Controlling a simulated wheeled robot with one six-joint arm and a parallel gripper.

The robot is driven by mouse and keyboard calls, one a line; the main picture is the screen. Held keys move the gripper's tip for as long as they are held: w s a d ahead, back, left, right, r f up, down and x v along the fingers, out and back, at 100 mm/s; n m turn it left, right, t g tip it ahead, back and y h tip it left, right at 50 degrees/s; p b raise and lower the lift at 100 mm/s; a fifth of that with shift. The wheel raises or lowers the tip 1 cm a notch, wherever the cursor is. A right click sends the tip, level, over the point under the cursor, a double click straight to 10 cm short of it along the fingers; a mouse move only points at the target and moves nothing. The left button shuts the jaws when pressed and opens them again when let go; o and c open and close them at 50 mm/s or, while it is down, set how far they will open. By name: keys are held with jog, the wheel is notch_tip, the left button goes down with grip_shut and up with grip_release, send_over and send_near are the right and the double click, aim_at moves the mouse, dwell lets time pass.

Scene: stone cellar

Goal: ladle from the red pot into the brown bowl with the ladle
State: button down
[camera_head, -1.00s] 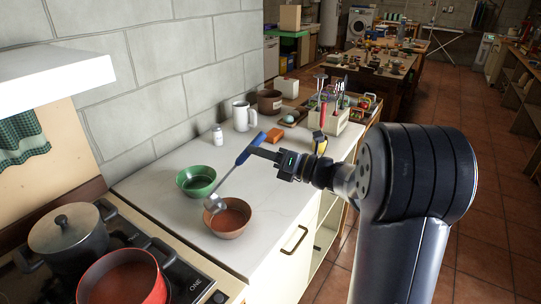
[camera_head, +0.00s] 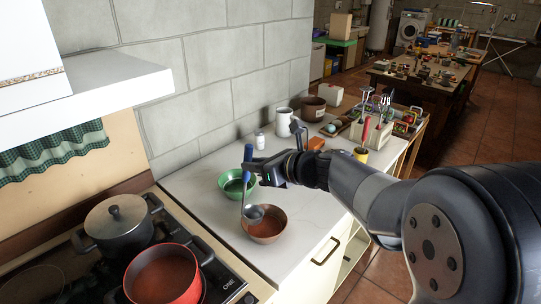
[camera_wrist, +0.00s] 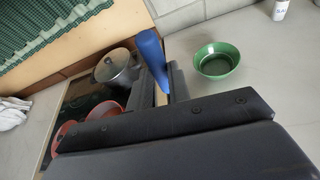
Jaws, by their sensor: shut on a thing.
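My gripper (camera_head: 262,170) is shut on the blue handle of the ladle (camera_head: 247,168); the handle also shows in the wrist view (camera_wrist: 150,52). The ladle hangs nearly upright, its metal head at the left rim of the brown bowl (camera_head: 280,226); I cannot tell whether it touches. The brown bowl holds a reddish-brown content and stands on the white counter. The red pot (camera_head: 188,257) stands on the stove at lower left with a reddish-brown content inside. In the wrist view, the red pot (camera_wrist: 66,131) is partly hidden by my gripper.
A green bowl (camera_head: 232,186) stands just behind the brown bowl. A lidded grey pot (camera_head: 118,224) is on the stove (camera_head: 70,272) behind the red pot. A range hood (camera_head: 110,95) overhangs the left. A white jug (camera_head: 284,122) and utensil holder (camera_head: 366,131) stand farther back.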

jog(key=shift+n+h, duration=0.4)
jog(key=shift+h, duration=0.1)
jog(key=shift+s+a+r+p, duration=0.15)
jog(key=shift+a+r+p, duration=0.45)
jog(key=shift+r+p, duration=0.5)
jog(key=shift+s+a+r+p, duration=0.1)
jog(key=shift+a+r+p, duration=0.55)
jog(key=shift+p, duration=0.65)
